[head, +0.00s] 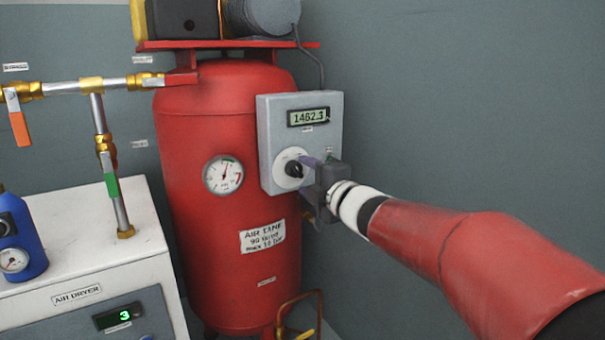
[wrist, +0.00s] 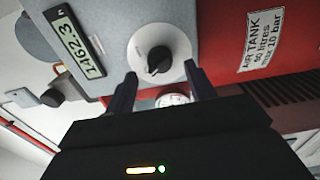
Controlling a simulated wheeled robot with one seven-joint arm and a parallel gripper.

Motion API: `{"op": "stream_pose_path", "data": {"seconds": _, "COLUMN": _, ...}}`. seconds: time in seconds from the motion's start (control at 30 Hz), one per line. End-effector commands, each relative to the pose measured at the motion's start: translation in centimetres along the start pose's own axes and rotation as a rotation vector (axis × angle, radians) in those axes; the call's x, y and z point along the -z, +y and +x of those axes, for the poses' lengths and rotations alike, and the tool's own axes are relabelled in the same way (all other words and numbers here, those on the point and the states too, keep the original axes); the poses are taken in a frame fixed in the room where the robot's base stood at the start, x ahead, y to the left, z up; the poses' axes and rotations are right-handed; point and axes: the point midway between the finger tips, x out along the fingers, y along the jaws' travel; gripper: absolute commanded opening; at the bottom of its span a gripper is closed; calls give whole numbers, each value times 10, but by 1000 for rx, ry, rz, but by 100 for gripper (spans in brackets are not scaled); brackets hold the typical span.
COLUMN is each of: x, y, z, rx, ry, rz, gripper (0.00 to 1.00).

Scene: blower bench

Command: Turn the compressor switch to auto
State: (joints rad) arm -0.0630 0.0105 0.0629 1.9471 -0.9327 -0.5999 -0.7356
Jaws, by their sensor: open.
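The compressor switch (head: 293,168) is a black knob on a round white dial, low on the grey control box (head: 273,118) fixed to the red air tank. In the wrist view the switch (wrist: 159,61) lies just beyond and between my two fingertips, with its dial (wrist: 143,41) around it. The dial's markings are too small to read. My gripper (head: 305,168) is open and empty, close in front of the box; it also shows in the wrist view (wrist: 162,82). In the head view the gripper body hides the lower right part of the box.
The red air tank (head: 215,125) carries a round gauge (head: 223,174) left of the box. A display (head: 308,117) reads 1462.3. Free room lies right of the box.

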Motion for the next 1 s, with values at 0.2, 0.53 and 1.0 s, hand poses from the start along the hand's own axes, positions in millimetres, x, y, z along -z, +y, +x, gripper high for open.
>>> {"op": "stream_pose_path", "data": {"seconds": 0.2, "x": 0, "y": 0, "z": 28, "rx": 1, "ry": 0, "rz": 2, "gripper": 55}}
{"op": "stream_pose_path", "data": {"seconds": 0.53, "x": 0, "y": 0, "z": 33, "rx": 0, "ry": -2, "rz": 3, "gripper": 55}}
{"op": "stream_pose_path", "data": {"seconds": 1.0, "x": 0, "y": 0, "z": 33, "rx": 1, "ry": -2, "rz": 5, "gripper": 10}}
